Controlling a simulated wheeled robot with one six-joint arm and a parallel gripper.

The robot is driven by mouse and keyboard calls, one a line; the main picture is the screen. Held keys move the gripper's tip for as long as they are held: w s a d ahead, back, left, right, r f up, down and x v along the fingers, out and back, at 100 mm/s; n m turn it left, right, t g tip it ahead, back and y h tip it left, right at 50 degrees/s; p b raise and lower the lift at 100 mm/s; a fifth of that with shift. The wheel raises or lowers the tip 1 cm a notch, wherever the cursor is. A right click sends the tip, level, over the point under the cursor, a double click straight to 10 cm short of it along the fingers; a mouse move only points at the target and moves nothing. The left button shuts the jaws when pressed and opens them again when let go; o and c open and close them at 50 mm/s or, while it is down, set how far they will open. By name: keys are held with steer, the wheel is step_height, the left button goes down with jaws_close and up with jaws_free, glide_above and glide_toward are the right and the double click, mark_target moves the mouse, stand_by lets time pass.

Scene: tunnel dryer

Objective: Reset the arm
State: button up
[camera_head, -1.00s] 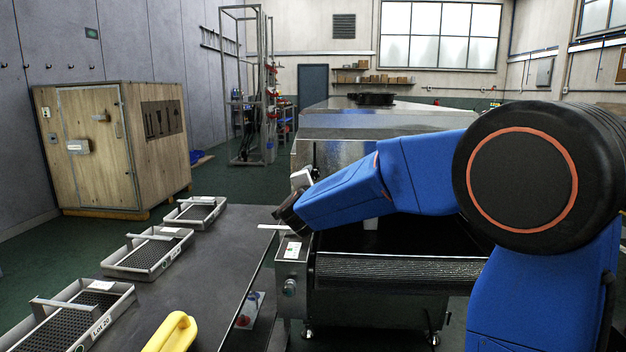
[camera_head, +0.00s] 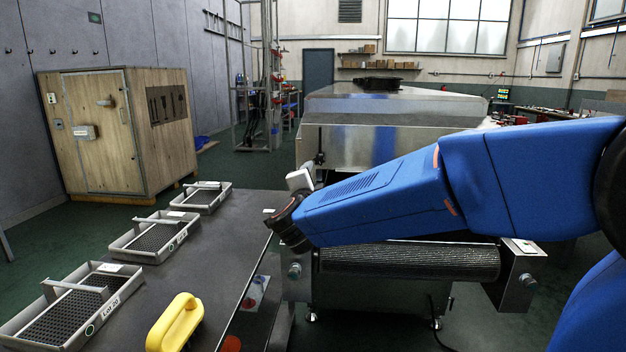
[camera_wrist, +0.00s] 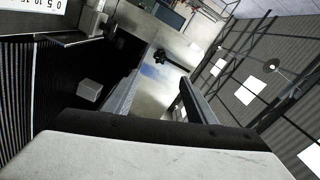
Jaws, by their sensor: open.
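My blue arm (camera_head: 370,197) reaches in from the right in the head view, across the front of the conveyor. Its dark wrist end (camera_head: 287,222) is near the back right edge of the dark table. My gripper is mostly hidden behind the wrist there; only a pale grey part shows beyond it. In the wrist view my gripper (camera_wrist: 166,78) has its two dark fingers apart, with nothing held between them. The wrist view is tilted.
A dark table (camera_head: 215,255) holds several grey trays, including one labelled Lot 20 (camera_head: 98,325), and a yellow handle (camera_head: 180,322). The conveyor belt (camera_head: 410,262) leads to a metal dryer (camera_head: 350,147). A pale block (camera_wrist: 89,90) shows in the wrist view. A wooden cabinet (camera_head: 100,130) stands left.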

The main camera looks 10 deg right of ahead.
steer(key=s+d+f+n+g+y, duration=0.2)
steer(key=s+d+f+n+g, duration=0.2)
steer(key=s, duration=0.9)
steer(key=s+d+f+n+g+y, duration=0.1)
steer(key=s+d+f+n+g, duration=0.3)
steer(key=s, duration=0.9)
steer(key=s+d+f+n+g+y, duration=0.2)
steer(key=s+d+f+n+g, duration=0.2)
steer(key=s+f+n, duration=0.5)
steer(key=s+f, duration=0.3)
steer(key=s, duration=0.1)
steer(key=shift+s+d+f+n+y, duration=0.15)
steer(key=shift+s+d+n+y, duration=0.15)
steer(key=shift+s, duration=0.1)
